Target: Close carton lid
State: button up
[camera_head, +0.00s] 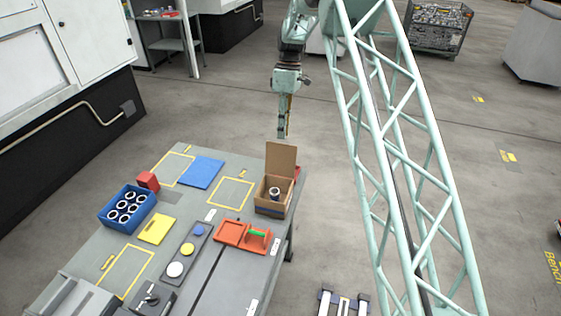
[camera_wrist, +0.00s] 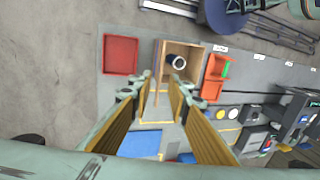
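The carton (camera_head: 274,205) is an open brown box at the table's right end, with a dark ring-like part inside. Its lid (camera_head: 281,160) stands upright along its far edge. The wrist view looks down on the carton (camera_wrist: 196,53), with the lid (camera_wrist: 155,92) nearly edge-on at its left side. My gripper (camera_head: 283,134) points down just above the lid's top edge. In the wrist view my gripper (camera_wrist: 161,78) has its fingertips apart, one on each side of the lid's line. Whether they touch the lid cannot be told.
Behind the carton lies a red tray (camera_wrist: 120,55). A blue crate (camera_head: 127,208) of rings, a red block (camera_head: 148,181) and a blue sheet (camera_head: 202,173) lie farther left. The floor behind the carton is clear.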

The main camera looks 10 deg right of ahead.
aim_at(280, 159)
jog(key=shift+p+x, duration=0.65)
jog(key=shift+x, duration=6)
jog(key=shift+c, duration=0.7)
grip_shut()
